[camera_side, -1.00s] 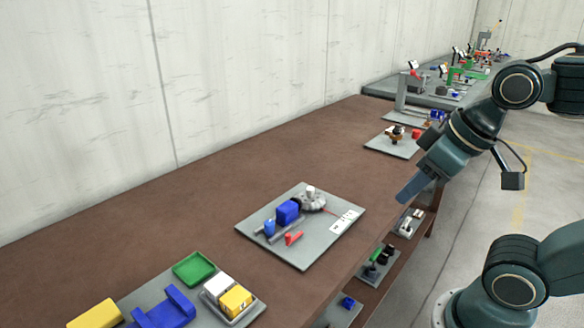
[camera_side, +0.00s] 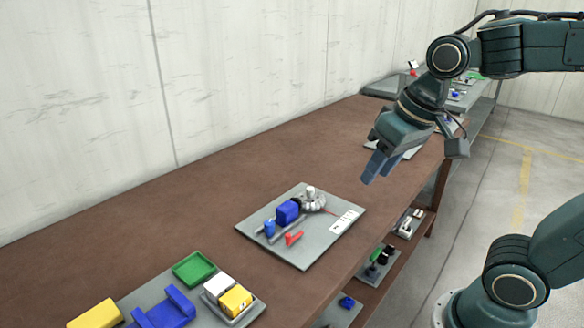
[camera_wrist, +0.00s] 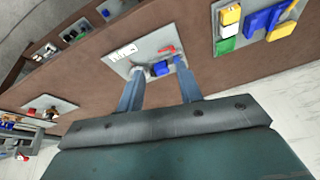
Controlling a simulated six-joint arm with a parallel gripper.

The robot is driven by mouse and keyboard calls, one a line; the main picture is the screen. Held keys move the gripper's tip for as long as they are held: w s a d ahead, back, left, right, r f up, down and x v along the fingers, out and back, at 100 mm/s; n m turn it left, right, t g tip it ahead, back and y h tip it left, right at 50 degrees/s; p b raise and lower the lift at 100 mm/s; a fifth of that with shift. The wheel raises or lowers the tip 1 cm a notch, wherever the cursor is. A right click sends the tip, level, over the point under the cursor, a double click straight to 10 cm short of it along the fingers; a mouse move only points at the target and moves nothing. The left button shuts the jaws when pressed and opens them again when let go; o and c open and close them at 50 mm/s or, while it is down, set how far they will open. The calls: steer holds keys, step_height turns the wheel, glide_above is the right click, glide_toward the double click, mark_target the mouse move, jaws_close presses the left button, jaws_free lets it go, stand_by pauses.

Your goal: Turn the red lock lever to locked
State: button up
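The red lever (camera_side: 294,238) lies low on a grey base plate (camera_side: 299,258) in the middle of the bench, in front of a blue block (camera_side: 288,212) and a grey rod. It also shows in the wrist view (camera_wrist: 168,50), just beyond my right fingertip. My gripper (camera_side: 372,170) hangs above and to the right of the plate, well clear of it. In the wrist view its two blue-grey fingers (camera_wrist: 157,82) stand apart with nothing between them. Labels on a white card (camera_side: 344,221) at the plate's right are too small to read.
A plate with yellow, blue, white and green blocks (camera_side: 194,269) lies at the near left of the bench. Another plate with parts sits farther back, partly behind my arm. The brown bench top (camera_side: 190,205) left of the lever plate is clear. A wall runs behind.

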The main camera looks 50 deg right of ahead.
steer(key=w+f+m+g, duration=0.2)
steer(key=w+f+m, duration=0.1)
steer(key=w, duration=0.7)
steer(key=m+g, duration=0.2)
steer(key=m, duration=0.2)
glide_above(288, 235)
step_height(288, 235, down, 8)
steer(key=shift+r, duration=0.2)
steer(key=shift+f, duration=0.15)
step_height(288, 235, down, 14)
steer(key=shift+r, duration=0.25)
jaws_close()
